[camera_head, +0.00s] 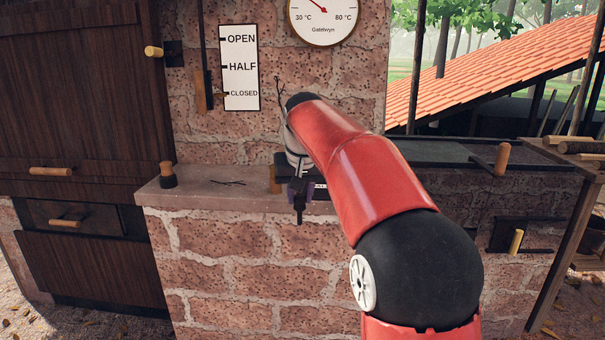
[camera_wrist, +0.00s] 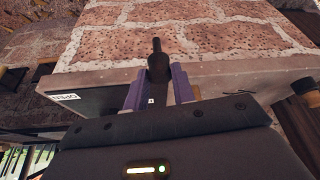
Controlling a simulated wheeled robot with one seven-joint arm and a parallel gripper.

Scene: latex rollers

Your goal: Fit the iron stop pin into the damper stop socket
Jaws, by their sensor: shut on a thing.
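My gripper (camera_head: 300,190) is in front of the stone ledge, near its front edge. In the wrist view its purple fingers (camera_wrist: 158,82) are shut on the dark iron stop pin (camera_wrist: 157,62), whose thinner end points away from the gripper. In the head view the pin (camera_head: 299,214) hangs below the fingers, in front of the brick face and apart from it. A white damper plate (camera_head: 240,67) marked OPEN, HALF and CLOSED is on the wall, up and left of my gripper. Small dark marks show at its left edge; I cannot tell which, if any, is the socket.
The stone ledge (camera_head: 215,190) carries a dark wooden-topped object (camera_head: 167,174) and thin dark twigs (camera_head: 228,182). A dark labelled box (camera_wrist: 85,99) is beside the gripper. A rod with a wooden handle (camera_head: 200,91) hangs left of the plate. My red arm hides part of the wall.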

